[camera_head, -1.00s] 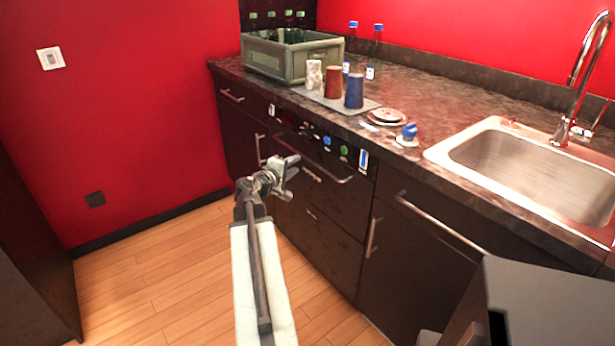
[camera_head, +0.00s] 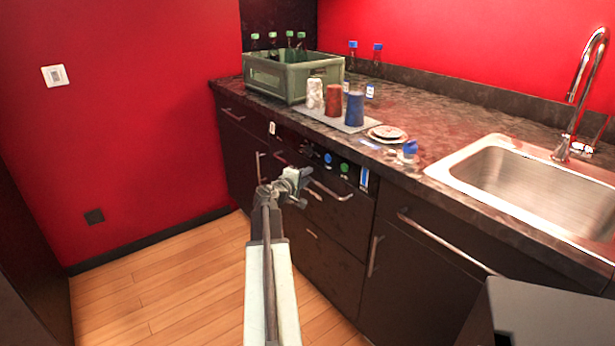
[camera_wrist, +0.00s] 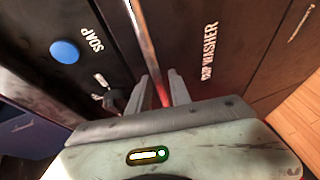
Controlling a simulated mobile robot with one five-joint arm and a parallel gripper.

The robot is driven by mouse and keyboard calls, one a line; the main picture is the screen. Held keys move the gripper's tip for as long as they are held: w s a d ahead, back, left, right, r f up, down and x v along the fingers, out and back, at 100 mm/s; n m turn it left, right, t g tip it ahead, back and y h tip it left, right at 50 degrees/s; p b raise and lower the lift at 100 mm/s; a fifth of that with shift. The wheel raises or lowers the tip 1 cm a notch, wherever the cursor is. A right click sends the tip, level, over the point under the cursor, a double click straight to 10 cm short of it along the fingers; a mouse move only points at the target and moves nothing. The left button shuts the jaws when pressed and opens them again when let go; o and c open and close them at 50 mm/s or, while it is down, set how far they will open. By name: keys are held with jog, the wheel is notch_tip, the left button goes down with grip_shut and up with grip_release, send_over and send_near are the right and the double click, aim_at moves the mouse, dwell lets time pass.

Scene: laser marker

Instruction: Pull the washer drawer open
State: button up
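The washer drawer (camera_head: 340,222) is a dark front in the counter and looks closed. In the wrist view its front bears the words "CUP WASHER" (camera_wrist: 208,50). Its long metal bar handle (camera_head: 341,196) runs along the upper edge. The handle (camera_wrist: 143,35) also runs down the middle of the wrist view towards my fingers. My gripper (camera_head: 303,186) is at the handle and covers part of it. In the wrist view, my gripper (camera_wrist: 162,88) has its two fingers apart, with the bar lined up between them. I cannot tell whether they touch it.
A panel marked "SOAP" with a blue button (camera_wrist: 64,51) lies beside the handle. A green crate (camera_head: 290,78), several cups on a grey mat (camera_head: 357,128), plates (camera_head: 388,132) and a sink (camera_head: 530,185) are on the countertop. The wooden floor (camera_head: 170,285) at left is clear.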

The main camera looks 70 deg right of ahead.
grip_shut()
dwell(1.1)
